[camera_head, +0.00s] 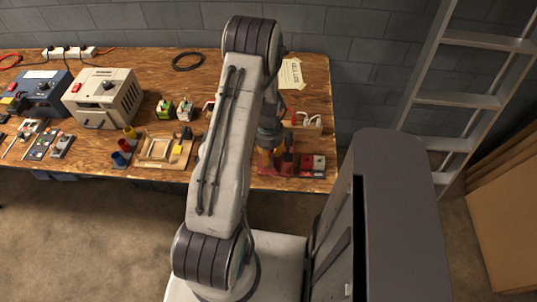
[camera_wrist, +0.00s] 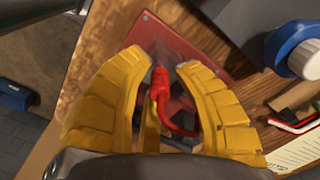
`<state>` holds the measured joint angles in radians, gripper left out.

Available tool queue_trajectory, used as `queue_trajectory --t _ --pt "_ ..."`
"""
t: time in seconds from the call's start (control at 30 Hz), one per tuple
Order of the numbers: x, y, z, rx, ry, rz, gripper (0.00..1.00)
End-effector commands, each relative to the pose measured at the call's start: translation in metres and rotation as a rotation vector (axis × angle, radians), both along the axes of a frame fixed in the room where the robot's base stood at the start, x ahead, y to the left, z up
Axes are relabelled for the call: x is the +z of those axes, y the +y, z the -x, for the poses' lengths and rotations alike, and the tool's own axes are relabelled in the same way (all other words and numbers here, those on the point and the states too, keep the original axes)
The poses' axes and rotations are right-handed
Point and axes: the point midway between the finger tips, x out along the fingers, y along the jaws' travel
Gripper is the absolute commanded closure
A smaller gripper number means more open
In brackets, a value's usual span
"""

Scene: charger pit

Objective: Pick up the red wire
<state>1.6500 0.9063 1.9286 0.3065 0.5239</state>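The red wire (camera_wrist: 160,88) shows in the wrist view as a thick red upright part with a thinner red loop at its right. It stands between the two yellow fingers of my gripper (camera_wrist: 160,64). The fingers are open, with gaps visible on both sides of the red part. A dark red plate (camera_wrist: 219,61) lies beneath and beyond it. The wire's lower end is partly hidden near the palm. In the head view my gripper (camera_head: 273,160) is low over the table's front right, by the red plate (camera_head: 309,173). My arm hides much of that spot, and I cannot make out the wire there.
A paper note (camera_head: 292,74) lies behind. A ladder (camera_head: 455,101) stands at the right.

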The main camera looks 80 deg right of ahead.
Motion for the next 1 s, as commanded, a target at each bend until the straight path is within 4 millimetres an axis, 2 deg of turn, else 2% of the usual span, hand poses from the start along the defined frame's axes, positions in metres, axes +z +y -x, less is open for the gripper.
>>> queue_trajectory --t 0.03,0.3,0.77,1.0 --pt "0.000 0.000 0.000 0.000 0.000 0.000 0.78" --pt "0.000 0.000 0.000 0.000 0.000 0.000 1.00" --pt "0.002 0.000 0.000 0.000 0.000 0.000 1.00" --pt "0.015 -0.001 0.000 0.000 0.001 0.003 1.00"
